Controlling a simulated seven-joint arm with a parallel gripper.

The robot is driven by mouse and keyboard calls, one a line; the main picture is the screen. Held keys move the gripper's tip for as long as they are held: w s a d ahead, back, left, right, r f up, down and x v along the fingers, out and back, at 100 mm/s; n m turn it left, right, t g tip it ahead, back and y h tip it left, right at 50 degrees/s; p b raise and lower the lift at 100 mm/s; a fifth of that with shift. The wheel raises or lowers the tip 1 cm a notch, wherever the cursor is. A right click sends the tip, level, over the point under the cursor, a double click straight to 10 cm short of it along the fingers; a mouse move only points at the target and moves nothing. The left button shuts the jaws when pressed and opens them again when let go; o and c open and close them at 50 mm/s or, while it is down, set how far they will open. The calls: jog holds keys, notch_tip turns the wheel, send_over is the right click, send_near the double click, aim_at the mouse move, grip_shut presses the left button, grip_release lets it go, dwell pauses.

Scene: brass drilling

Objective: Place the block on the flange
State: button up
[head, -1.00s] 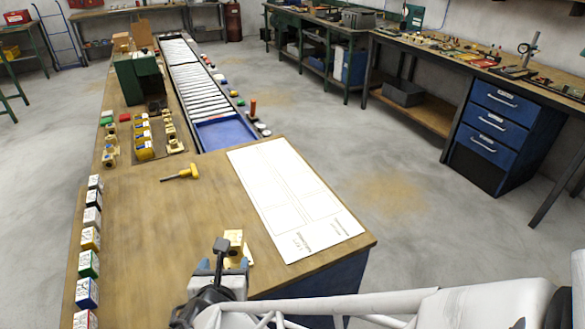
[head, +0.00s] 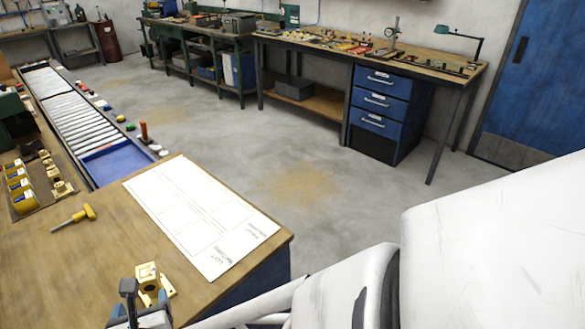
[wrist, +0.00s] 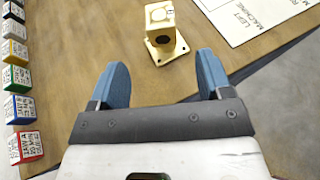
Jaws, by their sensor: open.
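A pale brass block (head: 147,271) stands upright near the front of the wooden bench. Below it is a square brass flange plate (head: 165,292) with corner holes. In the wrist view the block (wrist: 160,14) has a round mark on top and appears to rest on the flange (wrist: 166,52); the exact contact is hard to see. My gripper (wrist: 166,80) is open and empty, its blue fingers spread apart on the near side of the flange, touching neither part. In the head view my gripper (head: 140,310) is partly cut off at the bottom edge.
A white printed sheet (head: 200,218) lies right of the block. A yellow-handled tool (head: 75,216) lies farther back. A holder with several yellow parts (head: 22,190) is at left. Several labelled coloured blocks (wrist: 17,78) line the bench's left side.

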jog(key=w+d+r+m+g+h, duration=0.1)
jog(key=w+d+r+m+h, duration=0.2)
jog(key=d+m, duration=0.4)
jog(key=w+d+r+m+g+h, duration=0.1)
jog(key=w+d+m+h, duration=0.25)
jog(key=d, duration=0.45)
jog(key=w+d+r+m+g+h, duration=0.1)
jog(key=w+d+r+m+h, duration=0.1)
jog(key=w+d+m, duration=0.5)
jog(key=s+d+r+m+g+y, duration=0.1)
jog(key=s+d+r+m+g, duration=0.1)
jog(key=d+m, duration=0.5)
jog(key=s+d+r+m+g+y, duration=0.1)
jog(key=s+d+r+m+g, duration=0.1)
jog(key=d+m, duration=0.5)
jog(key=s+d+r+m+g+y, duration=0.1)
jog(key=s+d+r+m+g, duration=0.1)
jog(key=s+d+m, duration=0.4)
jog(key=d+r+m, duration=0.1)
jog(key=d+m, duration=0.1)
jog(key=m, duration=0.1)
jog(key=shift+r+g, duration=0.25)
jog(key=shift+g, duration=0.15)
jog(key=shift+d+y, duration=0.1)
jog(key=shift+y, duration=0.15)
